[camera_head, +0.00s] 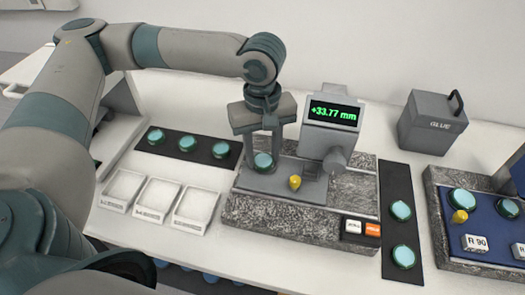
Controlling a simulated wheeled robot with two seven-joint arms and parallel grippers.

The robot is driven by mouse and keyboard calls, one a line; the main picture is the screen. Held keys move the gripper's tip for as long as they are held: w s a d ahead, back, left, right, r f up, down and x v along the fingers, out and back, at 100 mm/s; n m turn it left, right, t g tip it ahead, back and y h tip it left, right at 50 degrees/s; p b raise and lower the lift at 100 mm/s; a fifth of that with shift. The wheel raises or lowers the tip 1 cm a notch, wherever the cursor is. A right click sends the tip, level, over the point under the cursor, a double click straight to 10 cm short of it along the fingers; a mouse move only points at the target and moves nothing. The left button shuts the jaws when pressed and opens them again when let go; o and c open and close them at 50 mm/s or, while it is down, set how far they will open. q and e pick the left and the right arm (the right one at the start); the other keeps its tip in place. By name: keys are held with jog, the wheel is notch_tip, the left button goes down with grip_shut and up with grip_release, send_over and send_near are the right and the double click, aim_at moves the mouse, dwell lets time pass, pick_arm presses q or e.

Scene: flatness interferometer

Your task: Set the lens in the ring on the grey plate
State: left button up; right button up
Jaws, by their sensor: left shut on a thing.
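My left gripper (263,157) points straight down and is shut on a round teal lens (263,162) with a dark rim. The lens is over the left part of the grey plate (287,192), on a granite block (290,220). The ring is not clearly visible, and I cannot tell whether the lens touches it or hangs above it. A yellow knob (295,182) stands on the plate to the right of the lens. A gauge (333,115) behind it reads +33.77 mm. My right gripper is out of view.
Black mats hold more lenses: one at the left (168,151), one at the right (394,180). Several white trays (158,200) stand front left. A blue station (490,226) stands far right.

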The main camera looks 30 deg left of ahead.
pick_arm(q)
jog(key=shift+s+f, duration=0.35)
jog(key=shift+f, duration=0.25)
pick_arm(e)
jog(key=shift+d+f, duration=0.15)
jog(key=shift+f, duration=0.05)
pick_arm(q)
jog(key=o, duration=1.1)
jog(key=shift+o, duration=0.7)
jog(key=shift+d, duration=0.1)
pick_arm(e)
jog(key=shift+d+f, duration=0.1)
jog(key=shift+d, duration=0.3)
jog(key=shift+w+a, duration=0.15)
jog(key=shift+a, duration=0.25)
pick_arm(q)
jog(key=shift+r, duration=0.2)
notch_tip(320, 180, up, 18)
jog(key=shift+w+r+b, duration=0.15)
jog(key=shift+w+b, duration=0.2)
jog(key=shift+b, duration=0.05)
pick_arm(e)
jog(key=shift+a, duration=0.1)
